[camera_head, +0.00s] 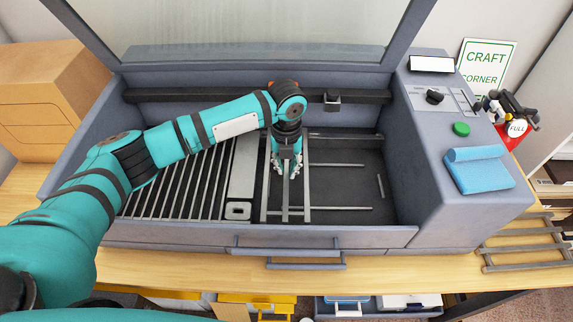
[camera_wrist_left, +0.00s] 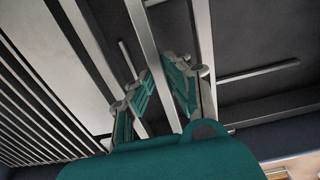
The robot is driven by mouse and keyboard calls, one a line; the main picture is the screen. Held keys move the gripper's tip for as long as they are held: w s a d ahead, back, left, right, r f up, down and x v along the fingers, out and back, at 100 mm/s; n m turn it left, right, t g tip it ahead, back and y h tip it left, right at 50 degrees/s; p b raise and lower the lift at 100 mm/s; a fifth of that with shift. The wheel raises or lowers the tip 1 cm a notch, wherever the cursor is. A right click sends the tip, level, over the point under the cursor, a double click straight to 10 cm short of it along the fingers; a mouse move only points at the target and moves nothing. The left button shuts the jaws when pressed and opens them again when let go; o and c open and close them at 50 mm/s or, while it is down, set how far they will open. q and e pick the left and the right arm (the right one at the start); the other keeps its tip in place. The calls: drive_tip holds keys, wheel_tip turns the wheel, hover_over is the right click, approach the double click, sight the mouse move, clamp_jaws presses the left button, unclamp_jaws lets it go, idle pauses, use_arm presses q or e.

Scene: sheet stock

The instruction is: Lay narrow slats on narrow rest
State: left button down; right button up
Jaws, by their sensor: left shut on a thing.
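My left gripper (camera_head: 287,170) is over the machine's open bed, shut on a narrow grey slat (camera_head: 285,200). In the left wrist view the slat (camera_wrist_left: 148,45) passes between the green-padded fingers (camera_wrist_left: 158,88). Two similar long slats lie on either side of it, one on the left (camera_head: 266,190) and one on the right (camera_head: 307,185). Two thin crosswise bars, a far one (camera_head: 345,165) and a near one (camera_head: 345,208), look like the narrow rest. Whether the held slat touches them, I cannot tell. My right gripper is not in view.
Several parallel slats (camera_head: 180,190) fill the bed's left part, beside a wide grey bar (camera_head: 243,170). A short rod (camera_head: 380,186) lies at the bed's right. A slatted rack (camera_head: 525,247) is on the table at right. Blue cloth (camera_head: 478,170) lies on the machine's right top.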

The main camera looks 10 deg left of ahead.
use_arm(q)
drive_tip(key=shift+f, duration=0.8)
idle(1.0)
drive_tip(key=c, duration=1.2)
unclamp_jaws()
drive_tip(key=shift+r, duration=0.1)
drive_tip(key=shift+r+p, duration=2.7)
drive_tip(key=shift+p, duration=0.05)
drive_tip(key=shift+r, duration=1.2)
drive_tip(key=shift+s+f, duration=0.1)
